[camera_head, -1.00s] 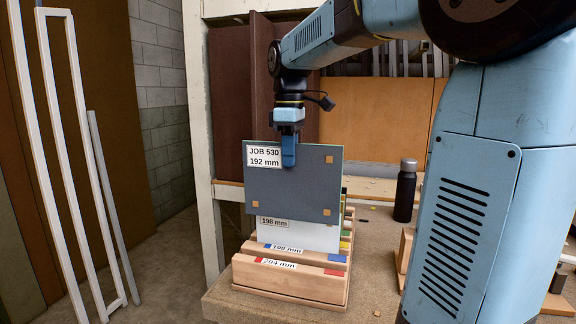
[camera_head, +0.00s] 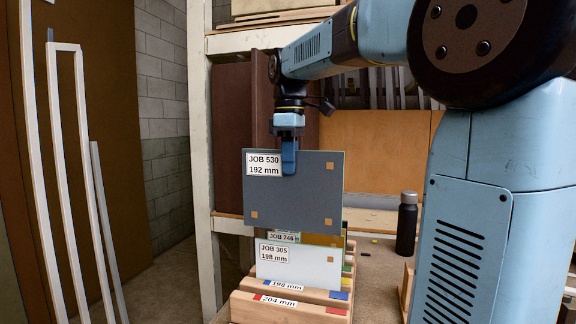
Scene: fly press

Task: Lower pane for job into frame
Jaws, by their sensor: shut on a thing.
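My gripper (camera_head: 288,158) is shut on the top edge of a grey-blue pane (camera_head: 300,200) labelled JOB 530, 192 mm. A further pane (camera_head: 285,236), labelled JOB 246 or similar, stands behind the white one and is mostly hidden. The rack's front rails read 198 mm and 204 mm. No frame that I can tell for the JOB 530 pane shows clearly.
White upright frame-like strips (camera_head: 72,190) lean at the left. A dark bottle (camera_head: 406,223) stands on the bench right of the rack. A shelf post (camera_head: 203,140) rises left of the held pane. My own arm column fills the right side.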

